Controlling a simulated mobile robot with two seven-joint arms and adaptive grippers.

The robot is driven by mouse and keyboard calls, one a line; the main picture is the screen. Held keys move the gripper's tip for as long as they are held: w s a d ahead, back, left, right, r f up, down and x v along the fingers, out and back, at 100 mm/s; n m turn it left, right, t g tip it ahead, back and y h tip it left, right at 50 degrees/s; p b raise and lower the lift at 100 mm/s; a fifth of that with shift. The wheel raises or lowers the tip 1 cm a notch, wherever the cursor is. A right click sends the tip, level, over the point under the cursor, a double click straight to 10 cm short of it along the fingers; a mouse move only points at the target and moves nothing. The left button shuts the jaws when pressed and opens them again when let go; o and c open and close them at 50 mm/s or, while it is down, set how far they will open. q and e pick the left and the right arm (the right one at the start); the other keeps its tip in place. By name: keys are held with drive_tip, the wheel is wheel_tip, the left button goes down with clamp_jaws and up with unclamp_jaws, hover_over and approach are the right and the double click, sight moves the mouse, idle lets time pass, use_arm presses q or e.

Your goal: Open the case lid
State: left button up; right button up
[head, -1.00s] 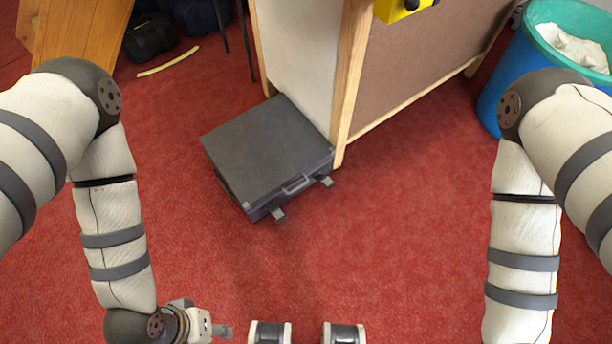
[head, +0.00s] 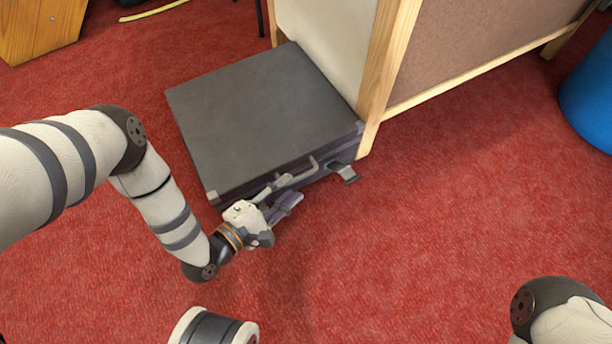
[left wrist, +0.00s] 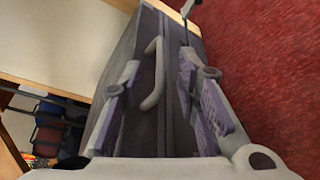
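The case (head: 260,115) is a dark grey, hard-sided box lying flat on the carpet, with its lid (head: 255,110) closed. Its handle (head: 298,175) is on the front side and also shows in the left wrist view (left wrist: 154,75). A latch (head: 345,172) sticks out near the right front corner. My right gripper is out of view.
A wood-framed panel (head: 385,70) stands against the case's right back side. A blue bin (head: 590,95) is at the far right. A wooden piece (head: 40,30) stands at top left. The red carpet in front and to the right is clear.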

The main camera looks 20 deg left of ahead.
sight(299, 180)
use_arm(q)
drive_tip(key=b+x, duration=0.2)
drive_tip(key=x, duration=0.4)
drive_tip(key=shift+f, duration=0.1)
clamp_jaws()
